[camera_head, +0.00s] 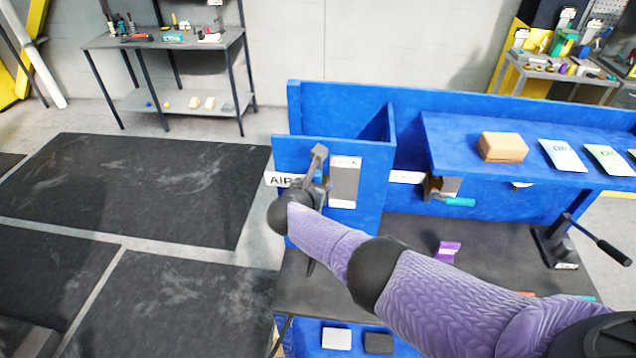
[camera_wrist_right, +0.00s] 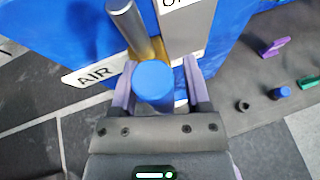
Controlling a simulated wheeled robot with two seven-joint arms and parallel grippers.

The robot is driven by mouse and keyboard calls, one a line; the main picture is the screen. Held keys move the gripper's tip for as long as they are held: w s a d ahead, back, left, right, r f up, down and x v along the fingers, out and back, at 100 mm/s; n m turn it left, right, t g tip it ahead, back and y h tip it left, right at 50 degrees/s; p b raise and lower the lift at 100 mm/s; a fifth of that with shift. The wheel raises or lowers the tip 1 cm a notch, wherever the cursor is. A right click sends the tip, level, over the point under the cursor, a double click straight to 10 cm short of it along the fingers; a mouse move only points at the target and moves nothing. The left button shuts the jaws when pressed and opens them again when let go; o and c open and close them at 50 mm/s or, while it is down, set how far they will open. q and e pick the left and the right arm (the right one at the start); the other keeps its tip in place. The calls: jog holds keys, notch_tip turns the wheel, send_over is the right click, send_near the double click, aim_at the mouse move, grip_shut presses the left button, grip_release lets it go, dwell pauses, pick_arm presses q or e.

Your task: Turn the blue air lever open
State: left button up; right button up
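The blue air lever (camera_wrist_right: 153,84) shows in the right wrist view as a round blue grip seen nearly end-on, in front of a brass-coloured valve body (camera_wrist_right: 154,49). My right gripper (camera_wrist_right: 160,92) has its two fingers apart, one on each side of the blue grip. A gap shows at the right finger; contact at the left finger is unclear. My left gripper is not in view.
A grey pipe (camera_wrist_right: 127,24) rises beside the valve. A grey-white plate (camera_head: 345,181) is right of it. Another valve with a teal handle (camera_head: 459,202) is farther right. Floor left is open.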

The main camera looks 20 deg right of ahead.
jog(key=shift+s+a+r+p, duration=0.1)
jog(key=shift+s+r+p, duration=0.1)
jog(key=shift+p, duration=0.1)
jog(key=p+v, duration=0.5)
jog(key=v, duration=0.4)
jog(key=shift+a, duration=0.25)
jog(key=shift+s, duration=0.15)
